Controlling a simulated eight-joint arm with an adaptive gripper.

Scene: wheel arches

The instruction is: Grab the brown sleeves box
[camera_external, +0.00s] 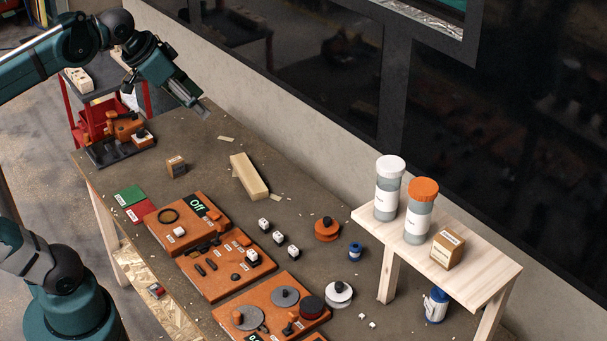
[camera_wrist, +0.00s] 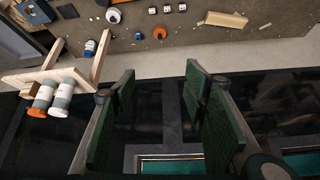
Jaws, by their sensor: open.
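Two small brown boxes with white labels are in the external view, and I cannot read which one says sleeves. One brown box (camera_external: 447,248) stands on the raised wooden shelf, beside an orange-capped jar. The other brown box (camera_external: 176,166) stands on the table near its left end. My gripper (camera_external: 200,108) is raised above the far left of the table, apart from both boxes. In the wrist view my gripper (camera_wrist: 160,85) has its green fingers spread wide with nothing between them. A brown shape beside the jars there is partly hidden and unclear.
The wooden shelf (camera_external: 478,275) also bears a white-capped jar (camera_external: 388,190) and the orange-capped jar (camera_external: 420,212). Orange boards (camera_external: 225,268) with parts cover the table's front. A pale wooden block (camera_external: 249,176) lies mid-table. A wall with dark windows runs behind.

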